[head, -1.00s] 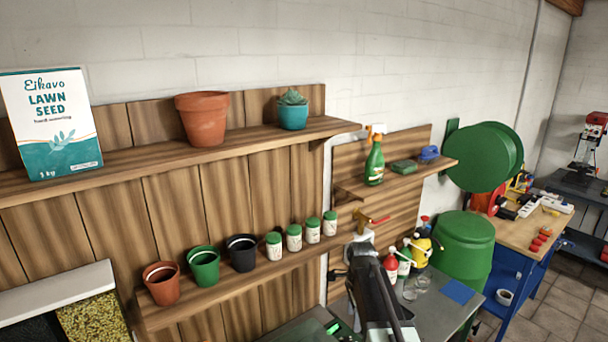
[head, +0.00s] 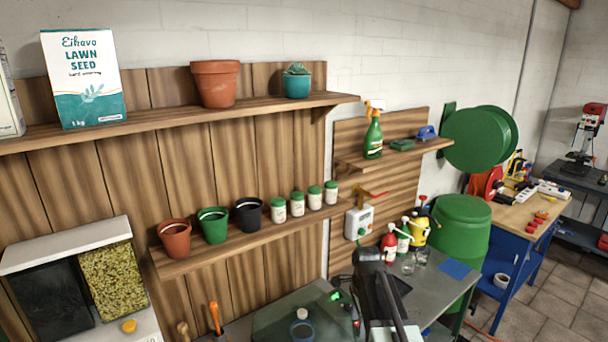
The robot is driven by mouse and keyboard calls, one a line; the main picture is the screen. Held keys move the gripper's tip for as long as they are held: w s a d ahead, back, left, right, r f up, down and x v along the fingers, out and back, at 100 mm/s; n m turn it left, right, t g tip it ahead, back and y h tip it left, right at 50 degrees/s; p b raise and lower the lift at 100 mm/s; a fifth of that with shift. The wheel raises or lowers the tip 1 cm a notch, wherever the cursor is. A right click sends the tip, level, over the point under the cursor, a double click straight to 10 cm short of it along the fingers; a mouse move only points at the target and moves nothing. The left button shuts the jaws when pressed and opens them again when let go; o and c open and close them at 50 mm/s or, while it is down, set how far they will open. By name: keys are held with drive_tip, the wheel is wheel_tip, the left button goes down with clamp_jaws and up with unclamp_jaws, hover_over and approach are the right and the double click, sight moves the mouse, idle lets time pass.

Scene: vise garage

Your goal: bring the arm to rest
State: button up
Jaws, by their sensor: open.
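My arm shows at the bottom centre of the head view as dark links, rising from the lower edge to a rounded black joint in front of the grey worktop (head: 440,292). My gripper cannot be made out; its fingertips are not in view. The arm links stand in front of part of the worktop and hide it. No held object shows.
Behind are a lower shelf with pots (head: 213,226) and jars, and a grey-white switch box (head: 359,222). A green barrel (head: 460,232) stands farther right.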

drive_tip(key=s+f+n+b, duration=0.6)
drive_tip(key=s+n, duration=0.5)
drive_tip(key=n, duration=0.5)
drive_tip(key=shift+s+f+n, duration=0.3)
drive_tip(key=shift+s+f, duration=0.05)
drive_tip(key=shift+f, duration=0.4)
